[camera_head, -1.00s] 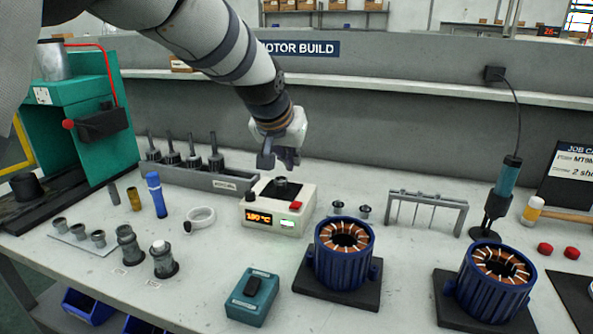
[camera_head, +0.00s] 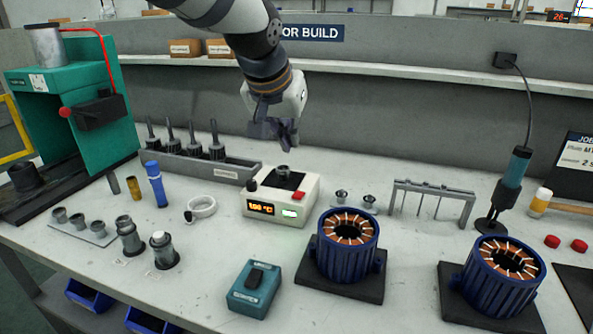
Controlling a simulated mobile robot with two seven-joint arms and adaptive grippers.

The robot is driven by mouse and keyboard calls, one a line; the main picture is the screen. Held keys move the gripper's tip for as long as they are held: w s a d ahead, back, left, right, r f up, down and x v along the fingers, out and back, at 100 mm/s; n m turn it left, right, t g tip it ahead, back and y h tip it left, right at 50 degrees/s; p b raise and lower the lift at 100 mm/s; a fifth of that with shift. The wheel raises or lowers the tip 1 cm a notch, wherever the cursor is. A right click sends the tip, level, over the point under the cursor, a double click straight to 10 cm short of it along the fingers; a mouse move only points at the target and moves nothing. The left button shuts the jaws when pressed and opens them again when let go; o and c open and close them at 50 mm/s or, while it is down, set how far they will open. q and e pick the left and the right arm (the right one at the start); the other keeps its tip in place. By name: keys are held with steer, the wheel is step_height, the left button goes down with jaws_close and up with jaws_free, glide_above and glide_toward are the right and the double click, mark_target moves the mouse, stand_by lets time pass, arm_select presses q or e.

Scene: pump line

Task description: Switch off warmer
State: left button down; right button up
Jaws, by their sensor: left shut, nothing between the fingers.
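The warmer (camera_head: 277,209) is a cream box near the middle of the bench. Its orange display reads about 190 °C, with a lit green panel beside it and a red button (camera_head: 299,195) at its right side. A dark knob sits at its left. A grey ring-shaped part (camera_head: 283,171) sits on its dark top plate. My left gripper (camera_head: 284,143) points down above and behind the warmer, shut and empty, apart from it. My right gripper is out of view.
A teal box with a black switch (camera_head: 254,288) stands in front of the warmer. Two blue motor stators (camera_head: 346,250) on black pads stand at right. A wire rack (camera_head: 431,203) is right of the warmer. A tool rack (camera_head: 205,172) and a green press (camera_head: 75,95) stand left.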

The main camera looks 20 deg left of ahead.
arm_select(q)
steer(key=b, duration=0.1)
glide_above(299, 195)
steer(key=f, duration=0.9)
steer(key=shift+w, duration=0.35)
steer(key=shift+s+f, duration=0.25)
steer(key=shift+f, duration=0.7)
steer(key=shift+s+f, duration=0.15)
steer(key=shift+f, duration=0.4)
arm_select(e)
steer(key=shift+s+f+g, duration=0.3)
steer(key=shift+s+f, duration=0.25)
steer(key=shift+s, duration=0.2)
